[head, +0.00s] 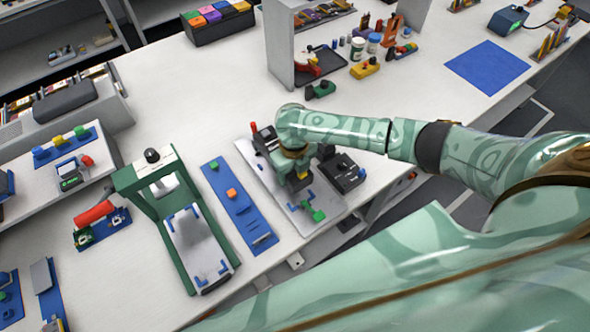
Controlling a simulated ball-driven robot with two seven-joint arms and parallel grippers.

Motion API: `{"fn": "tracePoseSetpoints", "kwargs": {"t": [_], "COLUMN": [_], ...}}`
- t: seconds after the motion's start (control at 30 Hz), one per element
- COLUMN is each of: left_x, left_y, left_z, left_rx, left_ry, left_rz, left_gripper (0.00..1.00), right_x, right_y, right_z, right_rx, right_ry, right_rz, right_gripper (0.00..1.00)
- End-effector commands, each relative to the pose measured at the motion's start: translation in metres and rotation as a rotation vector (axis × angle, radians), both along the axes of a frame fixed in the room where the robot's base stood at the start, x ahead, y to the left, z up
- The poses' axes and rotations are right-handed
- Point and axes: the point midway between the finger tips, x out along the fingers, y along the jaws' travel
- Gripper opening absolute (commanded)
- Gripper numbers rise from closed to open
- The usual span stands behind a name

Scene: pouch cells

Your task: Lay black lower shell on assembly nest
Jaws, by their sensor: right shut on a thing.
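My right gripper (299,182) points down over the light assembly nest plate (283,200), which has blue corner brackets and a green clamp (314,214). The fingers and wrist hide the grip itself. I cannot tell whether the shell touches the plate. My left gripper is not in view.
A blue strip (238,207) with small coloured parts lies left of the nest. Beyond it stands a green frame press (150,176). A grey shelf unit (283,50) stands behind my wrist.

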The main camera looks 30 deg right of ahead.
Motion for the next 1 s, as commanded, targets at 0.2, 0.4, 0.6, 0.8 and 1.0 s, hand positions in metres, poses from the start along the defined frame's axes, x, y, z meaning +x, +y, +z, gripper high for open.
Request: {"fn": "tracePoseSetpoints", "kwargs": {"t": [0.2, 0.4, 0.6, 0.8, 1.0], "left_x": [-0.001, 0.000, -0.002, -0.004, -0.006], "left_y": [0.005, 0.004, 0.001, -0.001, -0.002], "left_z": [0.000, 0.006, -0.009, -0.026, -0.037], "left_rx": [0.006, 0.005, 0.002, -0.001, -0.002], "left_ry": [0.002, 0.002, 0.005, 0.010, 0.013], "left_rz": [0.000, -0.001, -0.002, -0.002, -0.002], "left_gripper": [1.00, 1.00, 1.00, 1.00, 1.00], "right_x": [0.001, 0.000, 0.000, 0.000, 0.000], "right_y": [0.000, 0.001, 0.001, 0.000, 0.000], "right_z": [0.001, 0.003, -0.017, -0.040, -0.055], "right_rx": [0.001, 0.001, 0.001, 0.000, 0.001], "right_ry": [-0.002, -0.002, -0.001, -0.001, -0.001], "right_rz": [0.001, 0.002, 0.001, 0.001, 0.002], "right_gripper": [0.34, 0.34, 0.34, 0.34, 0.34]}}
